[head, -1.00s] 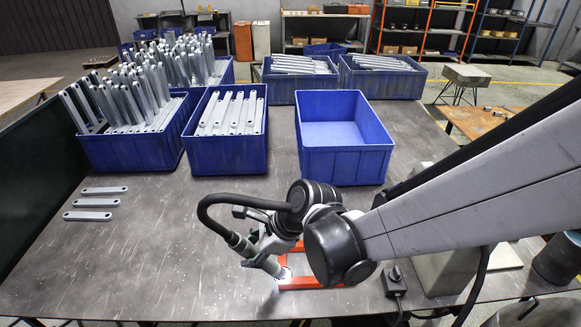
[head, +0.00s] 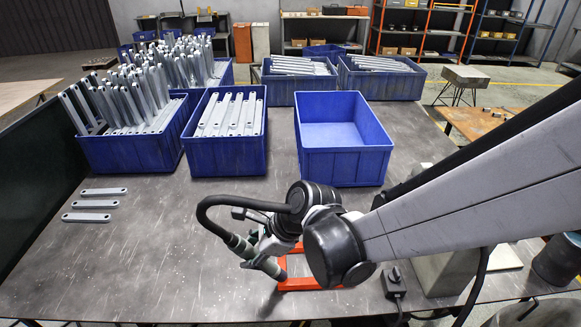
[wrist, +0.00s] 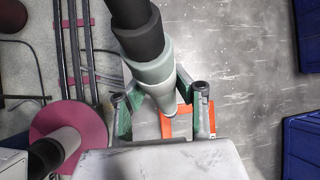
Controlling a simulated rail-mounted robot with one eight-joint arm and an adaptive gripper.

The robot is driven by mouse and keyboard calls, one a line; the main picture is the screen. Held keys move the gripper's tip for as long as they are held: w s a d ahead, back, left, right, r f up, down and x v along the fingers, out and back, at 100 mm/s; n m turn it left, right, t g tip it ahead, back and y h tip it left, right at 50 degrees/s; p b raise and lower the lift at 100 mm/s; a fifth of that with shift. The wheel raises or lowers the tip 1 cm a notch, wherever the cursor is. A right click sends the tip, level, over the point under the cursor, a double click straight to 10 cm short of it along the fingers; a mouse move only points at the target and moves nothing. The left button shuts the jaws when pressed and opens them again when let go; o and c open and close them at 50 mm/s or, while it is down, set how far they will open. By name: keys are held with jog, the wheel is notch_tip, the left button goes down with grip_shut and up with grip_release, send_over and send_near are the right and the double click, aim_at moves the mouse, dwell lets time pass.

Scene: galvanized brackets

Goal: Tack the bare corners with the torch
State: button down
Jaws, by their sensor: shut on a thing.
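My gripper (wrist: 161,108) is shut on the torch (wrist: 154,72), a grey-green cylinder with a black hose running from it. In the head view the torch (head: 240,246) slants down to the right, its nozzle at the left edge of the orange-red frame (head: 300,284). No glow shows at the nozzle. The frame lies near the table's front edge and is partly hidden behind my arm. It also shows in the wrist view (wrist: 180,127), partly covered by the torch and gripper.
Three loose grey brackets (head: 93,204) lie on the table (head: 150,250) at left. Blue bins of brackets (head: 228,150) stand behind, beside an empty blue bin (head: 343,160). A switch box (head: 394,283) sits right of the frame. The table's left middle is clear.

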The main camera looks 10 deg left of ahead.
dwell(0.6)
jog(key=shift+r+p, duration=2)
jog(key=shift+r, duration=1)
